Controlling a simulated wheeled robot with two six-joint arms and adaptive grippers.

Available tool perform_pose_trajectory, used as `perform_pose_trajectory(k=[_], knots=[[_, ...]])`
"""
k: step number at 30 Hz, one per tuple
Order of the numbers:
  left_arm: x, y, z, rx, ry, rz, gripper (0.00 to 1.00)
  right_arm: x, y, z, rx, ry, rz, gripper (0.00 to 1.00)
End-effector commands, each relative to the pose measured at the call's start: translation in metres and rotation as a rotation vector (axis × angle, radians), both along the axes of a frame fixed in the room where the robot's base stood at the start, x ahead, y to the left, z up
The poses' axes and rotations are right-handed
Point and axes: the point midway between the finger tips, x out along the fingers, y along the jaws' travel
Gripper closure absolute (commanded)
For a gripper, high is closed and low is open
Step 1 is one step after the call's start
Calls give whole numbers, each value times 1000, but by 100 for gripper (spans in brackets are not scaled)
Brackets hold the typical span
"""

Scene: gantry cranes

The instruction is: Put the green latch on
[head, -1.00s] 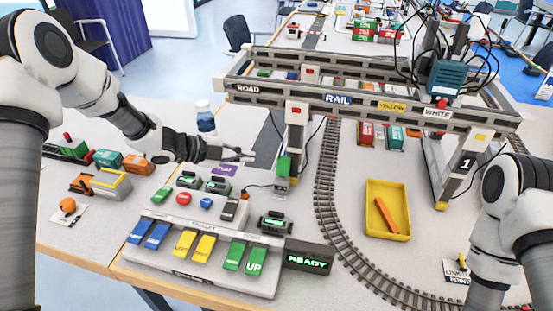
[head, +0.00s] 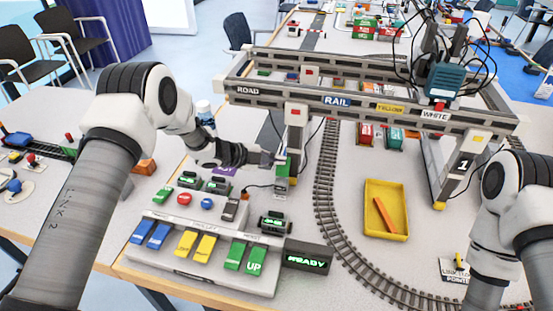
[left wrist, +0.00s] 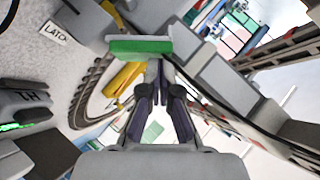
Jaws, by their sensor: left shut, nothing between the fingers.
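The green latch (head: 283,166) is a small green block on a grey housing by the near left leg of the gantry crane (head: 294,140). In the left wrist view it is a green bar (left wrist: 140,47) just beyond my fingertips. My left gripper (head: 274,160) reaches in from the left, its tips close to the latch. Its fingers (left wrist: 159,68) are shut with nothing between them. I cannot tell whether the tips touch the latch. A "LATCH" label (left wrist: 53,33) shows on the table in the left wrist view. My right gripper is out of view.
The control console (head: 200,258) with blue, yellow and green keys is in front, beside a lit READY display (head: 307,257). Curved rail track (head: 330,200) and a yellow tray (head: 371,228) with an orange bar lie to the right. A bottle (head: 204,113) stands behind my left arm.

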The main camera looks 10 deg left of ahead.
Motion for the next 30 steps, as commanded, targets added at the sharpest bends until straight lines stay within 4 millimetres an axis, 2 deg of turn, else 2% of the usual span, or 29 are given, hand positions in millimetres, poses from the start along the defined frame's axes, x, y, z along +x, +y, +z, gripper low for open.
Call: perform_pose_trajectory(k=[5,14,30], knots=[[4,0,-3,0,-1,0,100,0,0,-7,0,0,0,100],[4,0,-1,0,0,0,100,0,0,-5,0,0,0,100],[-12,0,0,0,0,0,100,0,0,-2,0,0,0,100]])
